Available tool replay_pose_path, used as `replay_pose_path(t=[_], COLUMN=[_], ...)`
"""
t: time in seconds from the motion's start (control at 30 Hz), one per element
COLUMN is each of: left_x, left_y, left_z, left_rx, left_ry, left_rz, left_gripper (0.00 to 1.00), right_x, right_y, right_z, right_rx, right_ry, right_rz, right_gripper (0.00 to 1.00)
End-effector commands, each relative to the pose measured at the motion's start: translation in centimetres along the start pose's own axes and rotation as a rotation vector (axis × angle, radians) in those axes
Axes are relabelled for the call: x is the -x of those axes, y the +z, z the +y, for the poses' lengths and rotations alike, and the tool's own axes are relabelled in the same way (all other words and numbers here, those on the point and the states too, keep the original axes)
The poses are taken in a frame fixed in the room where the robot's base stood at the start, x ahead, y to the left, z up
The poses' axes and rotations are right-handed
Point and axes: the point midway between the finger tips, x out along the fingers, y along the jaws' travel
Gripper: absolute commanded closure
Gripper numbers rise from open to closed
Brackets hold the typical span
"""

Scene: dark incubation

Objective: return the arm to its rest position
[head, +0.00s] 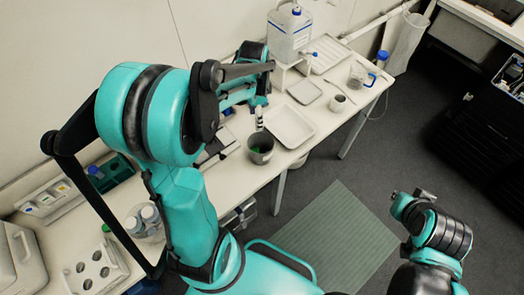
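My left arm (185,215) rises from the bottom, bends at a large teal and black joint and reaches over the bench. My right arm (445,235) is folded at the lower right, over the floor and away from the bench. A small dark part at its far end (425,194) may be its gripper; its fingers cannot be made out.
The white bench (235,180) runs along the wall. A shallow white tray (290,127), a jug-like water container (289,32) and a small cup (339,102) stand beyond the grey cup. Bottles (150,215) and a rack (95,268) stand at left. Floor around the green mat (340,235) is clear.

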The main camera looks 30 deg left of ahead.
Motion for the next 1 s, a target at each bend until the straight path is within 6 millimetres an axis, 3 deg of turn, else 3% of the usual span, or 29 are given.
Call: replay_pose_path(t=[0.17,0.67,0.77,1.0], left_x=[0.8,0.6,0.0,-3.2], left_y=[0.0,0.0,-0.2,-0.5], left_z=[0.0,0.4,1.5,7.0], left_rx=[0.0,0.012,0.062,0.316], left_ry=[0.0,-0.009,-0.043,-0.178], left_rz=[0.0,0.006,0.029,0.186], left_gripper=[0.49,0.49,0.49,0.49], right_x=[0.0,-0.5,-2.0,-8.0], right_y=[0.0,0.3,1.4,5.8], right_z=[0.0,0.0,0.0,0.0], right_rx=[0.0,0.0,0.0,0.0], right_ry=[0.0,0.0,0.0,0.0], right_rz=[0.0,0.0,0.0,0.0], right_gripper=[1.0,1.0,1.0,1.0])
